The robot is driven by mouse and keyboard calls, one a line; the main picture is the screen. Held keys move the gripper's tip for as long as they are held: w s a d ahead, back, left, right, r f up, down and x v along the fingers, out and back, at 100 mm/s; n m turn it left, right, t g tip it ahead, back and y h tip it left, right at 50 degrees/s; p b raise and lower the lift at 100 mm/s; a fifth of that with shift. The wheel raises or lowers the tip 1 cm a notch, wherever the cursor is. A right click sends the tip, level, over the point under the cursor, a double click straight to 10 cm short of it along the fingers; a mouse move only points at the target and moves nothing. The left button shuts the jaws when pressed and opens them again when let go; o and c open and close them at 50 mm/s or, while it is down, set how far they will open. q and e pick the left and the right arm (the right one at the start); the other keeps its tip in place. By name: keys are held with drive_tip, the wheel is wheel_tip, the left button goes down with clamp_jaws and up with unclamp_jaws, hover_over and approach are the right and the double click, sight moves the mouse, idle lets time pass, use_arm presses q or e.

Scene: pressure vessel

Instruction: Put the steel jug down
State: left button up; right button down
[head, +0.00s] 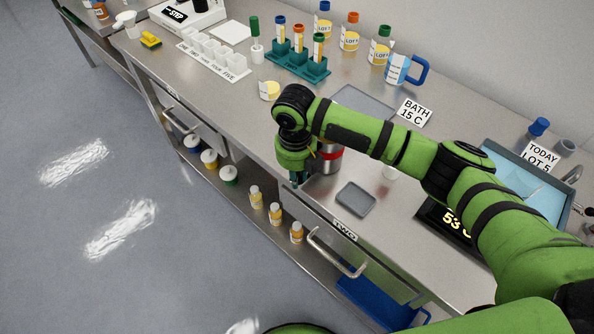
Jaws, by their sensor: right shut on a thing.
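The steel jug (329,163), a shiny metal vessel with a red band, shows just to the right of my right gripper. My right gripper (299,181) points down at the bench's front edge, above drawer TWO. It is shut on the jug, but the arm hides most of the grip and part of the jug. I cannot tell whether the jug's base touches the steel bench (305,206) or hangs just above it. My left gripper is out of view.
A small grey tray (356,199) lies right of the jug. A larger grey plate (364,103) lies behind the arm, by the BATH 15 C card (415,112). A display (449,222), blue basin (525,185) and teal tube rack (297,62) stand around.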

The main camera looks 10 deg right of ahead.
drive_tip(key=shift+f, duration=0.15)
drive_tip(key=c, duration=1.2)
unclamp_jaws()
drive_tip(key=r+b, duration=0.1)
drive_tip(key=r, duration=0.4)
drive_tip(key=r+b, duration=0.2)
drive_tip(key=r, duration=0.4)
drive_tip(key=shift+s+a+r, duration=0.1)
drive_tip(key=shift+a, duration=0.1)
drive_tip(key=shift+r+b, duration=0.3)
drive_tip(key=shift+r, duration=0.3)
drive_tip(key=shift+s+f, duration=0.1)
drive_tip(key=shift+s, duration=0.05)
